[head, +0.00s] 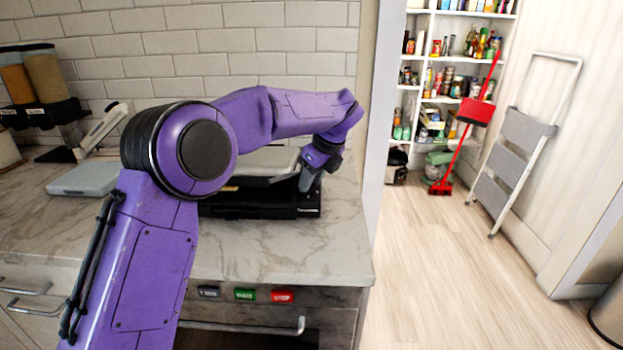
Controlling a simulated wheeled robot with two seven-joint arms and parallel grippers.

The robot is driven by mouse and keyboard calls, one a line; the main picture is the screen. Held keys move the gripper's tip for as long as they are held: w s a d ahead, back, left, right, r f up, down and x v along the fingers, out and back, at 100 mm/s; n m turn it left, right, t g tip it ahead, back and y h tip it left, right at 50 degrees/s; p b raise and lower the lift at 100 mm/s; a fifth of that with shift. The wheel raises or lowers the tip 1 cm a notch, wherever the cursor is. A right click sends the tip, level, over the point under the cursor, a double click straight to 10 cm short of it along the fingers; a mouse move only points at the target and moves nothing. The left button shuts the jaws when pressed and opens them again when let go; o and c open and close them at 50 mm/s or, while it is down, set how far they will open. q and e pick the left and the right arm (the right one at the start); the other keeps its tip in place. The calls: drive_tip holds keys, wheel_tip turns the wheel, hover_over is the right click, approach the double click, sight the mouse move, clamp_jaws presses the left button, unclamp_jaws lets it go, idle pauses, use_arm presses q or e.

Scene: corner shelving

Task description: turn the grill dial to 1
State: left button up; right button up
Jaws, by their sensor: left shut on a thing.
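My left arm, purple, reaches across the counter from the lower left. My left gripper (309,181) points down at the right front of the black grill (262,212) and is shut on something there. The grill has a black lower body and a pale grey top. My arm covers its left part. The dial is not clearly visible; the gripper hides the spot where its fingertips close, so I cannot read any dial setting. My right gripper is not in view.
The marble counter (335,250) is clear in front of the grill. A grey scale-like appliance (85,178) and dispensers (38,75) stand at the left. A white wall edge (385,110) rises right of the counter. Beyond are pantry shelves (425,100), a red broom (462,145) and a folding stepladder (515,150).

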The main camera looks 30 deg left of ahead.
use_arm(q)
drive_tip(key=o, duration=1)
drive_tip(key=shift+d+f, duration=0.15)
drive_tip(key=shift+f, duration=0.15)
drive_tip(key=shift+o, duration=0.2)
drive_tip(key=shift+w, duration=0.1)
drive_tip(key=shift+r, duration=0.1)
drive_tip(key=v, duration=1)
drive_tip(key=shift+r+p, duration=0.2)
drive_tip(key=shift+p, duration=0.15)
